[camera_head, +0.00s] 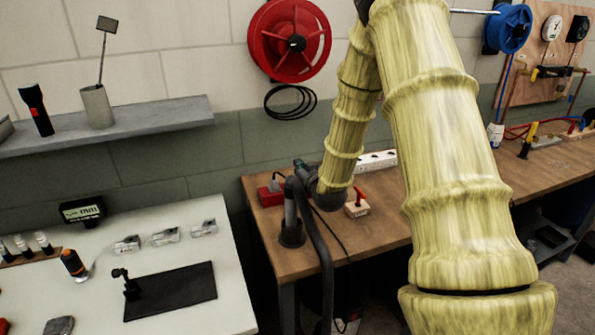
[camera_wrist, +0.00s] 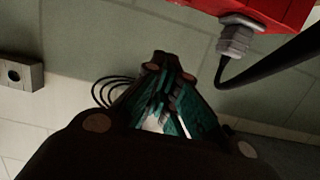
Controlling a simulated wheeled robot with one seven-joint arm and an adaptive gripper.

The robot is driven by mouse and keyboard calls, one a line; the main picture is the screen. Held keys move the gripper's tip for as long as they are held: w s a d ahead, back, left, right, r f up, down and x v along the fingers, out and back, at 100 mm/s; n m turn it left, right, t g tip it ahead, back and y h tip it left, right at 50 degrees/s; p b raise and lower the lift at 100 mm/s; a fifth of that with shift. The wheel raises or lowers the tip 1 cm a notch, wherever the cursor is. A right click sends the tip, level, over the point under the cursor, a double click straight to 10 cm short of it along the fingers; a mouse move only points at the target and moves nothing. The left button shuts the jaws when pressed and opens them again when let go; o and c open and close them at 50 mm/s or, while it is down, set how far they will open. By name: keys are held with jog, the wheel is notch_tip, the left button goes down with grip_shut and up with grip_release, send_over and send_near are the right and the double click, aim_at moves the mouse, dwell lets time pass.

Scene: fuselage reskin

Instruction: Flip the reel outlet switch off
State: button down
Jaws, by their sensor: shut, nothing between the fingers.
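A red box (camera_head: 270,193) sits on the wooden bench in the head view, left of my gripper (camera_head: 304,178). A red box (camera_wrist: 265,10) with a grey cable gland and a black cable shows at the top right of the wrist view, likely the same one. I cannot make out a switch or its position on it. My gripper (camera_wrist: 168,75) is shut and empty, beside and apart from the red box in the wrist view. My arm partly hides the gripper in the head view. A red cable reel (camera_head: 312,45) hangs on the wall.
A white power strip (camera_head: 378,161) and a small block with a red handle (camera_head: 357,204) are on the bench (camera_head: 385,232). A black hose (camera_head: 322,250) runs over its left front. Black cable coils (camera_wrist: 103,92) hang at the wall. A grey box (camera_wrist: 20,75) is at left.

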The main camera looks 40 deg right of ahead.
jog(key=r+b+v, duration=0.1)
jog(key=v, duration=0.5)
jog(key=shift+a+r, duration=0.1)
dwell(0.5)
